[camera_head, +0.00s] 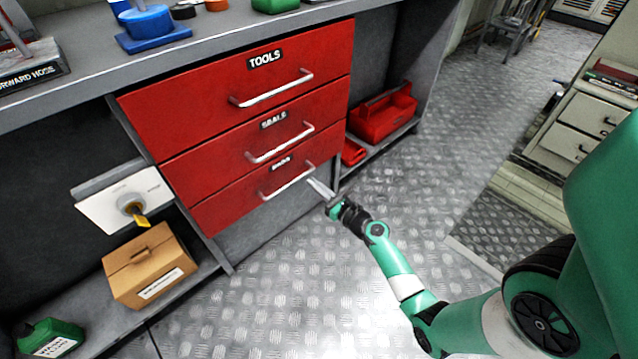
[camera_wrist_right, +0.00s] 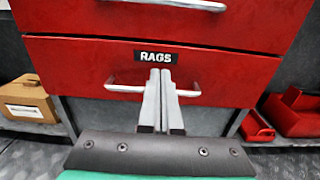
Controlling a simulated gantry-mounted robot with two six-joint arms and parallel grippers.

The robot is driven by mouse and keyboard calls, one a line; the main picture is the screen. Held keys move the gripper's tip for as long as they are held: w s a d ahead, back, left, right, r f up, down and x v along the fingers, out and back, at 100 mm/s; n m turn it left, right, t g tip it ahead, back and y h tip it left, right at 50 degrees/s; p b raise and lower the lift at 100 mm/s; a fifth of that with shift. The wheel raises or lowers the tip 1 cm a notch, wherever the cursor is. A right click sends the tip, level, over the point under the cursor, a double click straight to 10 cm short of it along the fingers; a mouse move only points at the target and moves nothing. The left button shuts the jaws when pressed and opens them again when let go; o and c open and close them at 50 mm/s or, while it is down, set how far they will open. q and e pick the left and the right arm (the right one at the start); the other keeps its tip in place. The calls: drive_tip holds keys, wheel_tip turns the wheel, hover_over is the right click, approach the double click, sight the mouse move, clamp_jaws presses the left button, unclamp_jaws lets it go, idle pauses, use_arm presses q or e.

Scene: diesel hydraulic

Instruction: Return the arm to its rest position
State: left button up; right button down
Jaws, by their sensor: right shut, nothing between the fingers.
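My right arm (camera_head: 400,285) reaches in from the right, low in front of the red drawer unit. Its gripper (camera_head: 318,186) is shut and empty, with its fingertips close to the right end of the bottom drawer's handle (camera_head: 288,181). In the right wrist view the closed fingers (camera_wrist_right: 160,74) overlap the middle of that handle (camera_wrist_right: 125,89), just below the RAGS label (camera_wrist_right: 155,57). I cannot tell whether they touch it. The drawer appears closed. My left gripper is out of view.
The TOOLS drawer (camera_head: 200,108) and middle drawer (camera_head: 205,155) appear closed. A red toolbox (camera_head: 382,118) sits on a shelf to the right, a cardboard box (camera_head: 150,268) on the lower left shelf. Metal floor (camera_head: 270,310) is clear around the arm. Cream cabinets (camera_head: 580,130) stand at right.

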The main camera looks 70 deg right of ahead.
drive_tip(key=shift+s+a, duration=0.3)
drive_tip(key=shift+s, duration=0.2)
